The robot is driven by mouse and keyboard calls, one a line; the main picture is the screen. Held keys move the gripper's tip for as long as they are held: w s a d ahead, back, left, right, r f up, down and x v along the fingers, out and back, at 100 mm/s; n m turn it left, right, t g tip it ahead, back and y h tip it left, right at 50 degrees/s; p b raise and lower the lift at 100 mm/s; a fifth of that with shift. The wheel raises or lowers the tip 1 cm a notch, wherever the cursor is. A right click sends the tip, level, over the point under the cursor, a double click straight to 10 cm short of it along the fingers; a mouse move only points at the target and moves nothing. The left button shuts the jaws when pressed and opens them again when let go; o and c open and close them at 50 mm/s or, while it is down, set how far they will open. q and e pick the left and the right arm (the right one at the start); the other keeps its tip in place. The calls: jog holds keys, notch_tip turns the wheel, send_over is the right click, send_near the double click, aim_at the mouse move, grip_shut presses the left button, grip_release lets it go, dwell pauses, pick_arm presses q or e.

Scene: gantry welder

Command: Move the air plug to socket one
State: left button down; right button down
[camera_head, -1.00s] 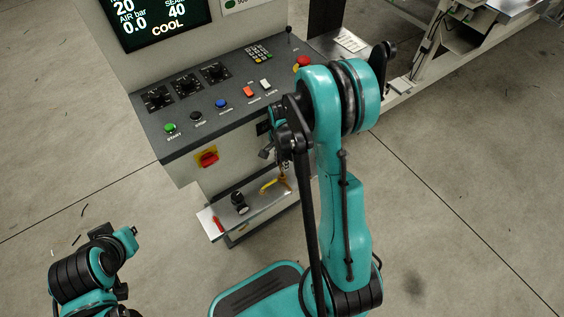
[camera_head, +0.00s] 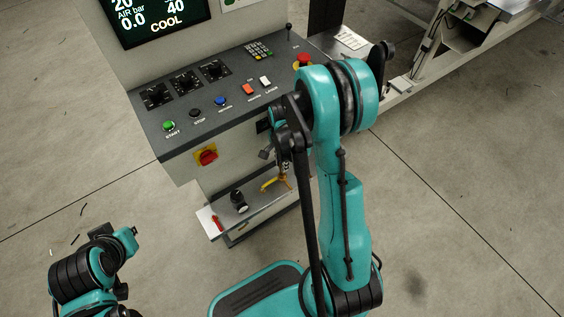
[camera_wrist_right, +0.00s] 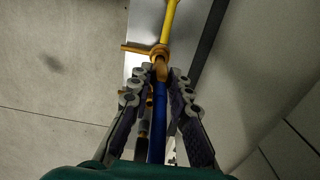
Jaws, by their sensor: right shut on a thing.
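My right gripper (camera_wrist_right: 160,88) points down at the lower ledge of the machine's console. In the right wrist view its two fingers stand on either side of a blue part of the air plug (camera_wrist_right: 157,112), and it is shut on it. A brass fitting (camera_wrist_right: 160,58) with a side lever sits just beyond the fingertips, and a yellow piece (camera_wrist_right: 171,14) extends from it. In the head view the yellow piece (camera_head: 270,183) shows below the gripper (camera_head: 284,162), which my arm partly hides. I cannot make out socket one. My left arm shows at lower left, but its gripper does not.
The ledge (camera_head: 257,205) also carries a black knob (camera_head: 238,197) and a red piece (camera_head: 216,222). Above are the sloped button panel (camera_head: 205,127) and a red-and-yellow switch (camera_head: 206,156). A metal frame (camera_head: 415,75) stands at right. Floor around is mostly open.

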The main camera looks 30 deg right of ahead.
jog(key=shift+f, duration=1.2)
jog(key=c, duration=1.3)
grip_release()
jog(key=shift+c, duration=0.2)
jog(key=shift+r, duration=0.1)
notch_tip(320, 180, up, 12)
jog(key=shift+f, duration=0.1)
jog(key=s+a+r+n+t, duration=0.7)
jog(key=s+a+r+n, duration=0.3)
jog(key=n, duration=0.7)
jog(key=shift+s+a+r, duration=0.3)
jog(key=shift+s+r, duration=0.25)
jog(key=shift+r, duration=0.45)
